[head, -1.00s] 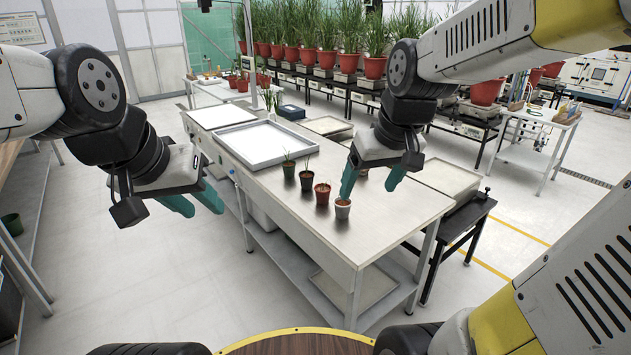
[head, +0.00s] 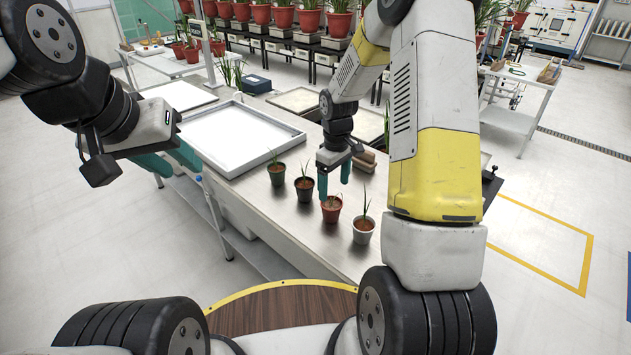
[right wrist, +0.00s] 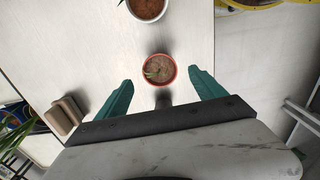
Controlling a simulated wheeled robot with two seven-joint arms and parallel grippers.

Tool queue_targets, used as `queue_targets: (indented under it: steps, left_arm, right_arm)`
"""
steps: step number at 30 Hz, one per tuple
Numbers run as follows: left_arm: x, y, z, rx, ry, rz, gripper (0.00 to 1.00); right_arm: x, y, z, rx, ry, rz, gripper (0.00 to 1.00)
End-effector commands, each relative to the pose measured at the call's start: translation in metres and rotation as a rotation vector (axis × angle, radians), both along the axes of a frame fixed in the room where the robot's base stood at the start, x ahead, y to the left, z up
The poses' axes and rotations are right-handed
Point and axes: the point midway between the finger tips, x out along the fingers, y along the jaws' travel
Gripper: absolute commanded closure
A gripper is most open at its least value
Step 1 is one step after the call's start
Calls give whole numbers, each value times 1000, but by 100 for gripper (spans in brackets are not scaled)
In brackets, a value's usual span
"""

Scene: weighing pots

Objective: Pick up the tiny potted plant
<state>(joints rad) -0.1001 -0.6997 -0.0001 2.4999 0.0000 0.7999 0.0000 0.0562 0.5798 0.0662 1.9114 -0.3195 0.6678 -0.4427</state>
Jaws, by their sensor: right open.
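Several small potted plants stand in a row on the metal table. They are a dark green pot (head: 277,175), a dark brown pot (head: 304,190), a terracotta pot (head: 331,211) with a tiny sprout, and a white pot (head: 363,234). My right gripper (head: 334,184) is open and points down over the terracotta pot. In the right wrist view, this pot (right wrist: 160,70) lies between the open fingertips (right wrist: 160,76), with a gap on both sides. The white pot (right wrist: 148,9) is at the top edge. My left gripper (head: 171,160) is open and empty, left of the table.
A white tray (head: 240,139) lies on the table behind the row. Wooden blocks (head: 366,161) lie just right of my right gripper and show in the right wrist view (right wrist: 64,115). Larger red-potted plants (head: 309,20) stand on benches at the back.

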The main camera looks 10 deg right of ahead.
Motion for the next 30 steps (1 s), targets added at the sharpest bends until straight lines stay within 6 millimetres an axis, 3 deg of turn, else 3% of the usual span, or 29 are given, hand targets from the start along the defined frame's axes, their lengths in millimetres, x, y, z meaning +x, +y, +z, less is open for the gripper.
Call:
queue_targets:
  steps: [21, 29, 30]
  left_arm:
    - [0, 0, 0, 0, 0, 0, 64]
    - [0, 0, 0, 0, 0, 0, 64]
    - [0, 0, 0, 0, 0, 0, 64]
  right_arm:
    - [0, 2, -83, -1, 10, 12, 21]
    - [1, 2, -86, 0, 8, 11, 21]
    - [1, 2, -86, 0, 8, 11, 25]
